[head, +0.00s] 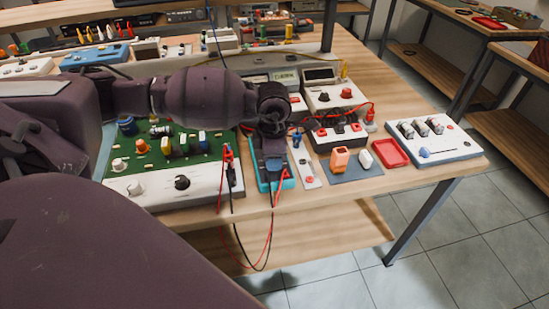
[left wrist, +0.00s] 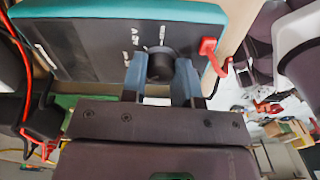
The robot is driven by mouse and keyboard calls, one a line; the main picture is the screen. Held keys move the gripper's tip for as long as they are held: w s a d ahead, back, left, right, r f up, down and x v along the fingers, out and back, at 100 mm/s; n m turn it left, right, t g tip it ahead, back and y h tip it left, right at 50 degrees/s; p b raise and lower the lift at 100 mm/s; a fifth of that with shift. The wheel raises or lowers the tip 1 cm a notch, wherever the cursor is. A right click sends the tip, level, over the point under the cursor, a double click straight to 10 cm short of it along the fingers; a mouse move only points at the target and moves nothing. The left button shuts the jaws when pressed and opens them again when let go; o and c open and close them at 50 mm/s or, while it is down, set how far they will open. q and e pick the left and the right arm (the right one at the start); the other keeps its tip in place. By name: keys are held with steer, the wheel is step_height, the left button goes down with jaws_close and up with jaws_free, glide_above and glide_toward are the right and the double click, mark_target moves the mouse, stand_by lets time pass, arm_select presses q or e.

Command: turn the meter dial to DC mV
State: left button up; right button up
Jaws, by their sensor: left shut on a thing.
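The meter, a teal-cased unit with a black face, lies at the front of the bench under my left gripper, and its edge (head: 287,184) shows in the head view. In the left wrist view its black face (left wrist: 90,50) has small white labels, too blurred to read fully. My left gripper (left wrist: 161,80) is shut on the round black dial (left wrist: 160,62), with a finger on each side. A white mark shows above the dial; the dial's pointer cannot be made out. In the head view my left gripper (head: 272,168) hides most of the meter. My right gripper is not in view.
A green circuit board panel (head: 205,165) stands left of the meter, with red and black leads (head: 229,165) hanging over the bench edge. Right are a white strip (head: 306,165), a red tray (head: 390,153) and a white switch box (head: 433,147). Floor is clear at right.

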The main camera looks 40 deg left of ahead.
arm_select(q)
steer(key=m+b, duration=0.1)
steer(key=m, duration=0.3)
steer(key=shift+m, duration=0.4)
steer(key=shift+r, duration=0.1)
stand_by(0.3)
steer(key=o, duration=0.9)
steer(key=shift+o, duration=0.2)
step_height(320, 180, up, 11)
steer(key=p, duration=0.1)
steer(key=shift+f, duration=0.2)
